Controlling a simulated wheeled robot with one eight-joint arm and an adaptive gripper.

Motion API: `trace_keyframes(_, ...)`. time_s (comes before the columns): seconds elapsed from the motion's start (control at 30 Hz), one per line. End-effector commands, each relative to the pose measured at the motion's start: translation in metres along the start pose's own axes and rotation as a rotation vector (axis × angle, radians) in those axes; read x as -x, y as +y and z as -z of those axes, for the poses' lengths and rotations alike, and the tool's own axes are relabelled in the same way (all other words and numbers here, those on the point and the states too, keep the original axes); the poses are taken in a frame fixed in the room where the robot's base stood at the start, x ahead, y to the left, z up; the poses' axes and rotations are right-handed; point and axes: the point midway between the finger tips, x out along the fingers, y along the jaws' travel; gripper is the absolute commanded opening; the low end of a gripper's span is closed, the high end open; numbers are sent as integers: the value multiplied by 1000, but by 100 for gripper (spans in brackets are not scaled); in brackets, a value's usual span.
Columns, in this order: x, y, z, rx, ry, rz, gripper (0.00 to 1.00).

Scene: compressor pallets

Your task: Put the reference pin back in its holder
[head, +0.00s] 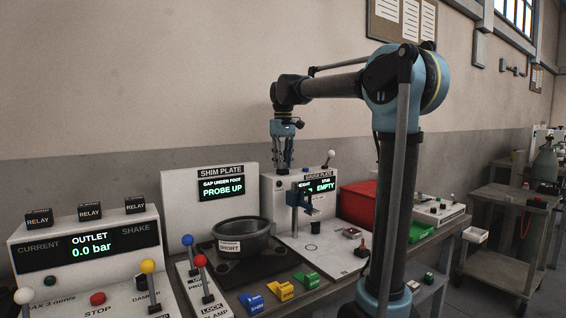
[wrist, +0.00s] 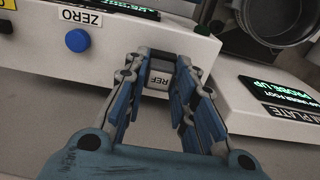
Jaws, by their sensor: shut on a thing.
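The pin's holder cannot be made out in either view. The gauge plate display (head: 322,186) reads EMPTY.
The shim plate panel (head: 215,220) and a dark round pot (head: 243,236) stand left of the gauge plate. A red bin (head: 358,203) and green tray (head: 423,230) are to the right. Levers with coloured knobs (head: 187,240) rise at front left.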

Motion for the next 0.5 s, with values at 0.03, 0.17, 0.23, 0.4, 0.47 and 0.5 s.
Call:
trace_keyframes(0.03,-1,0,0,0,0,0,0)
trace_keyframes(0.17,-1,0,0,0,0,0,47)
trace_keyframes(0.23,-1,0,0,0,0,0,48)
trace_keyframes(0.4,-1,0,0,0,0,0,48)
trace_keyframes(0.47,-1,0,0,0,0,0,48)
trace_keyframes(0.5,-1,0,0,0,0,0,48)
